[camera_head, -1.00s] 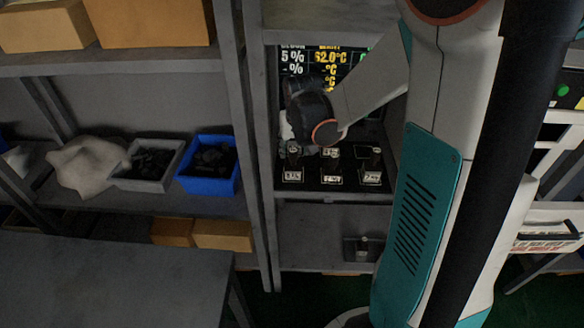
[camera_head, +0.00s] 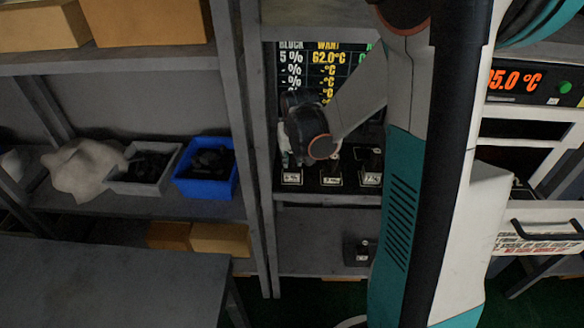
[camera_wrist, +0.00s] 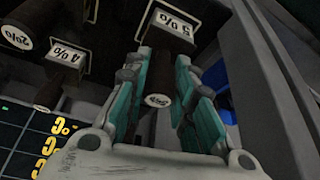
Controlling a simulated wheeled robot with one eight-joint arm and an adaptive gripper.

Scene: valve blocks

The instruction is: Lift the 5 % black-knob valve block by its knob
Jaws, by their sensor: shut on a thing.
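The 5 % valve block shows its white "5 %" label (camera_wrist: 174,24) in the wrist view. Its black knob (camera_wrist: 161,75) sits between the teal fingers of my gripper (camera_wrist: 163,68), which is shut on it. In the head view the block's label (camera_head: 291,179) is leftmost in a row of three, level with its neighbours. My gripper (camera_head: 297,158) reaches down over that block and hides much of it. I cannot tell any gap under the block. The 4 % block (camera_wrist: 65,54) stands beside it.
A third block (camera_wrist: 18,38) stands past the 4 % one. A display panel (camera_head: 325,75) is behind the row. The shelf post (camera_head: 258,150) is close on the left. A lone block (camera_head: 362,252) sits on the lower shelf. A blue bin (camera_head: 232,178) is further left.

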